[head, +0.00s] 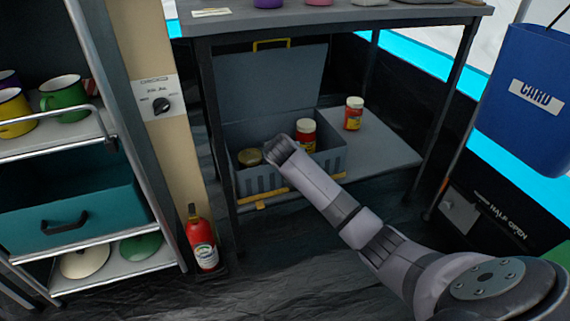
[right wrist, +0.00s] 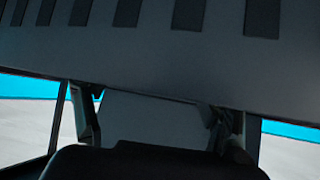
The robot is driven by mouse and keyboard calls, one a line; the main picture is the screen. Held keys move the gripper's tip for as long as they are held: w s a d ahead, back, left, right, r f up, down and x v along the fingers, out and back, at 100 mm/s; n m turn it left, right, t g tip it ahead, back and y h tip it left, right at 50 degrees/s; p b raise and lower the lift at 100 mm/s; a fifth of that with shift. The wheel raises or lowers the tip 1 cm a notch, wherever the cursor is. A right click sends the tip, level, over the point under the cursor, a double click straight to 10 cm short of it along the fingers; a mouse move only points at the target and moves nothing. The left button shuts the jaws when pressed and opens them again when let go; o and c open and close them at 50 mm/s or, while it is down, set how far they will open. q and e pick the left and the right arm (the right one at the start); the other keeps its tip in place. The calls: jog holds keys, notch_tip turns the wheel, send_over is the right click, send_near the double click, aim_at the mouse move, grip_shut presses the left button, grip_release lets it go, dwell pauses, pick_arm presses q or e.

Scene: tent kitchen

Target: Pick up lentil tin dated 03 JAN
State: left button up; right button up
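An open grey box (head: 325,163) with a raised lid stands on the lower shelf of the table. A round gold-topped tin (head: 249,157) sits inside it at the left. No date or lentil label is readable on it. A red jar (head: 306,140) stands in the box at the right. My right gripper (head: 277,150) is over the box, just right of the gold-topped tin; its fingertips are hard to make out. In the right wrist view its fingers (right wrist: 155,125) stand apart, with a plain grey surface seen between them and a slotted grey surface above. My left gripper is out of view.
Another red-labelled jar (head: 353,116) stands on the lower shelf right of the box. The table top (head: 300,20) overhangs the box. A red bottle (head: 201,240) stands on the floor at left, beside a post and a shelf rack (head: 65,268) with mugs. A blue bin (head: 525,105) is at right.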

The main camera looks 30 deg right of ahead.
jog(key=shift+r, duration=0.1)
grip_shut()
dwell(0.7)
